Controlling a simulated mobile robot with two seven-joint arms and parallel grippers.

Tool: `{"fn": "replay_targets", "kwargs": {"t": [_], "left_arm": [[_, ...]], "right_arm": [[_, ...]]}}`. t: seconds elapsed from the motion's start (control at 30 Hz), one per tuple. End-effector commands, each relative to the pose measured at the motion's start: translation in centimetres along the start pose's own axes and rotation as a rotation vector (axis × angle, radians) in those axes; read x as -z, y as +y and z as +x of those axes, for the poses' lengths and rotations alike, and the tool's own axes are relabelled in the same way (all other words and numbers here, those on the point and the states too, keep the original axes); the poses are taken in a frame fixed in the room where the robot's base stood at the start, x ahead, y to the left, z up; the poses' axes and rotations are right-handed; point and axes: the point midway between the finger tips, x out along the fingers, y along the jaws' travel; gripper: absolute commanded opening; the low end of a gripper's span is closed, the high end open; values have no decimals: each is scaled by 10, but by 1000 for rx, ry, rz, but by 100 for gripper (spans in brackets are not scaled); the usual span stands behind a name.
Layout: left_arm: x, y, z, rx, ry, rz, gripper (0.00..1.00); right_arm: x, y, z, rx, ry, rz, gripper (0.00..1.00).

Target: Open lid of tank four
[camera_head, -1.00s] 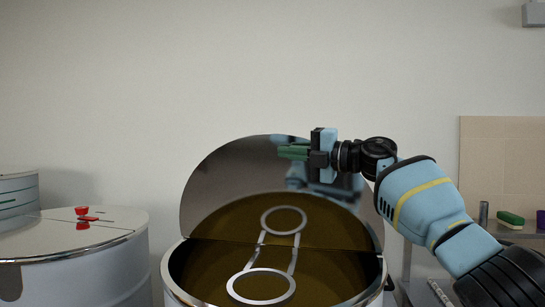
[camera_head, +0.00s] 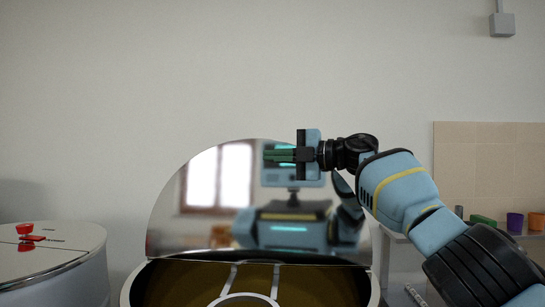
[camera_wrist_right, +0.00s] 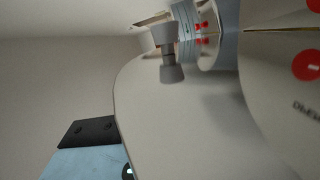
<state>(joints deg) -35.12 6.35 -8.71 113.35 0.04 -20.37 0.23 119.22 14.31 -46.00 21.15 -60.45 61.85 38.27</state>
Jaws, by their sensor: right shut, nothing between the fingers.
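A steel tank (camera_head: 134,287) stands at the bottom centre of the head view, with brown liquid and a pale ring-shaped fitting inside. Its half-round mirror lid (camera_head: 190,235) stands raised behind the opening and reflects a window and my body. No number shows on this tank. My right gripper (camera_head: 279,155), with green fingers, is shut and empty in front of the lid's upper part. I cannot tell whether it touches the lid. My left gripper is not in view.
Another tank (camera_head: 85,278) with a red handle (camera_head: 32,238) on its closed top stands at left. A shelf at right holds a green block (camera_head: 483,220) and a purple cup (camera_head: 515,222). The right wrist view shows a pale curved surface with a red round spot (camera_wrist_right: 307,65).

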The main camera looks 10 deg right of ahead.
Motion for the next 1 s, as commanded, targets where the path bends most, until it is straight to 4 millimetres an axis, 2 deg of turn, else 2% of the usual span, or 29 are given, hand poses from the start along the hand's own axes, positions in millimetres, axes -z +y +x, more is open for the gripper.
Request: {"fn": "replay_targets", "kwargs": {"t": [0.47,0.8,1.0], "left_arm": [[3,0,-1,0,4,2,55],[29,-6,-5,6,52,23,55],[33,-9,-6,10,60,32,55]], "right_arm": [[0,1,-4,-1,-1,-2,0],[2,6,-40,-5,-3,-8,0],[1,3,-66,-3,-2,-5,0]]}}
